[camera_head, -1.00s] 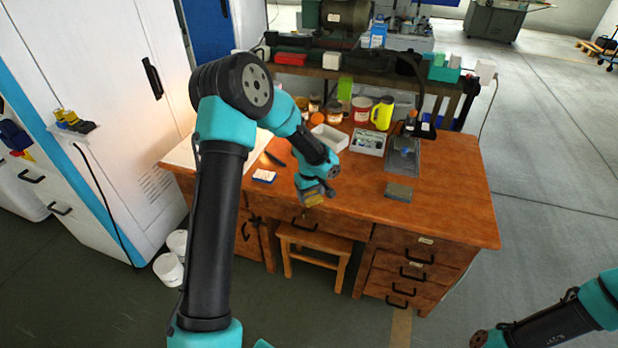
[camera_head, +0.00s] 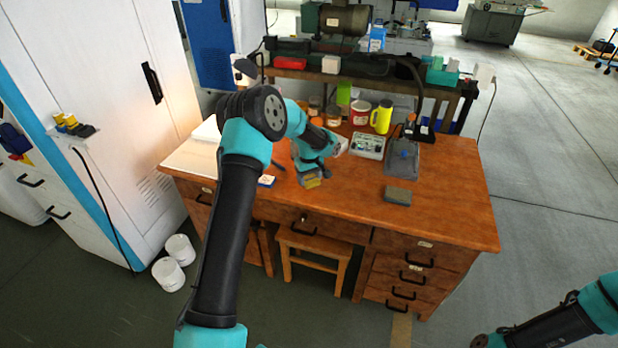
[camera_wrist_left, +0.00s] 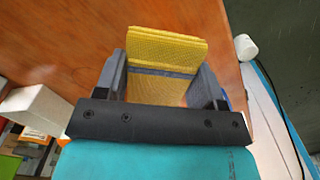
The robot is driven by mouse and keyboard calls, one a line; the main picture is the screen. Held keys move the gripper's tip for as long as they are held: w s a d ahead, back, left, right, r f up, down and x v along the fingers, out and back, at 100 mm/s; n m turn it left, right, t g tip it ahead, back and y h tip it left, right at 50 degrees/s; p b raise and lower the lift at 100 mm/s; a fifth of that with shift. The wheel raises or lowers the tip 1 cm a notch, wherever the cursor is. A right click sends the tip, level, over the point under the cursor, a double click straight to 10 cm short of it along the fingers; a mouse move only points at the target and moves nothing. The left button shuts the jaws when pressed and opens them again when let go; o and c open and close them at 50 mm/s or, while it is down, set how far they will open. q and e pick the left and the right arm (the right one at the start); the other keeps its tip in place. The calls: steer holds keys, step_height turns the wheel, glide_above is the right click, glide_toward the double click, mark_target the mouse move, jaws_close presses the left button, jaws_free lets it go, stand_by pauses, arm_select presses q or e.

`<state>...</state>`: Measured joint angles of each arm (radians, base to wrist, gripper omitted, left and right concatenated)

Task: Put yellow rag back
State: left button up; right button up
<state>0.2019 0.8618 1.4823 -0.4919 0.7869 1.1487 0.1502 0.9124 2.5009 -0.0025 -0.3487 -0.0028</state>
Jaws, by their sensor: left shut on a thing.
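The yellow rag (camera_head: 312,182) is held by my left gripper (camera_head: 309,172) over the desk, near its front edge. In the left wrist view the folded yellow rag (camera_wrist_left: 168,48) shows between the two dark fingers of my left gripper (camera_wrist_left: 160,80), which are shut on it. A grey band crosses the rag there. I cannot tell whether the rag touches the desktop. My right arm shows at the lower right of the head view, but its gripper is out of view.
The brown desk (camera_head: 445,205) has a grey block (camera_head: 398,196), a parts tray (camera_head: 367,146), a yellow bottle (camera_head: 382,117) and jars on it. A small cabinet shelf at left bears yellow and dark things (camera_head: 72,125). The desk's front right is clear.

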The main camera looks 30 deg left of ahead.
mark_target(309, 176)
arm_select(q)
steer(key=shift+w+a+f, duration=0.1)
steer(key=shift+w+a, duration=0.3)
steer(key=shift+w, duration=0.25)
steer(key=shift+w+a+f, duration=0.1)
steer(key=shift+w+a, duration=0.3)
steer(key=shift+w, duration=0.3)
steer(key=shift+w+a+f, duration=0.1)
steer(key=shift+w+a, duration=0.3)
steer(key=shift+w, duration=0.25)
steer(key=shift+f, duration=1.7)
steer(key=shift+f, duration=0.15)
steer(key=o, duration=1)
step_height(309, 176, up, 12)
steer(key=shift+r, duration=0.2)
